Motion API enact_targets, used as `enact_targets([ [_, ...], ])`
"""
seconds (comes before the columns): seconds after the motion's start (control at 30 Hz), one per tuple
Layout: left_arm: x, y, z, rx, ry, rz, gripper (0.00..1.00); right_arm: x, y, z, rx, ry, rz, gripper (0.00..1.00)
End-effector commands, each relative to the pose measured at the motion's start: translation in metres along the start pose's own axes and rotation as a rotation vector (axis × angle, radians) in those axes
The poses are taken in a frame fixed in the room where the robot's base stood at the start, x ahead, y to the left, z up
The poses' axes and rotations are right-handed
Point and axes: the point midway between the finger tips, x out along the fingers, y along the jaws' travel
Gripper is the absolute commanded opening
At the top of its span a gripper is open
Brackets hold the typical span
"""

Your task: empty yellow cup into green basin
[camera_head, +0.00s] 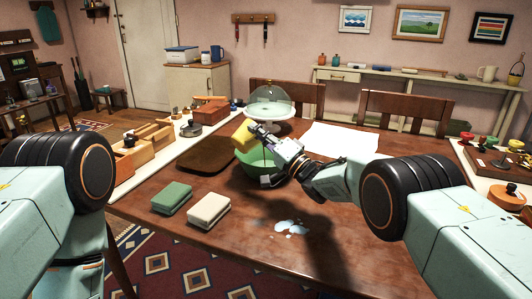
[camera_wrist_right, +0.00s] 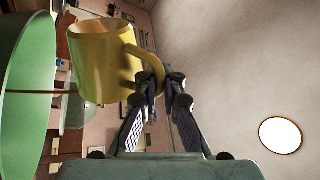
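The yellow cup (camera_head: 242,135) is held by my right gripper (camera_head: 257,134) over the green basin (camera_head: 256,158). In the right wrist view the cup (camera_wrist_right: 100,58) hangs to the left of the fingertips, and its handle sits between the fingers of the gripper (camera_wrist_right: 160,85). The cup looks tilted in the head view. The basin's green wall (camera_wrist_right: 28,80) fills the left edge of the right wrist view. My arm hides part of the basin in the head view, and the cup's contents do not show. My left gripper is out of view; only my left arm shows.
A green sponge (camera_head: 170,197) and a cream sponge (camera_head: 209,209) lie on the wooden table (camera_head: 240,243). A pale wet spill (camera_head: 291,228) lies front of centre. A glass dome (camera_head: 270,101) stands behind the basin, beside white paper (camera_head: 340,138). A brown board (camera_head: 206,155) lies left.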

Motion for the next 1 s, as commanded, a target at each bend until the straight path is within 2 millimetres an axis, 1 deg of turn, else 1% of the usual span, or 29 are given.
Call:
enact_targets([
  [0.57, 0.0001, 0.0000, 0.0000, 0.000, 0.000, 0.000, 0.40, 0.0008, -0.0013, -0.0010, 0.001, 0.002, -0.002, 0.00],
  [0.8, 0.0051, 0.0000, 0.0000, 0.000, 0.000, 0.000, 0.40, 0.0014, 0.0008, -0.0039, 0.056, 0.023, 0.000, 0.00],
  [1.0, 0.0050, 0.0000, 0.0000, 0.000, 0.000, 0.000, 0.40, 0.0018, 0.0006, -0.0051, 0.068, 0.028, 0.001, 0.00],
])
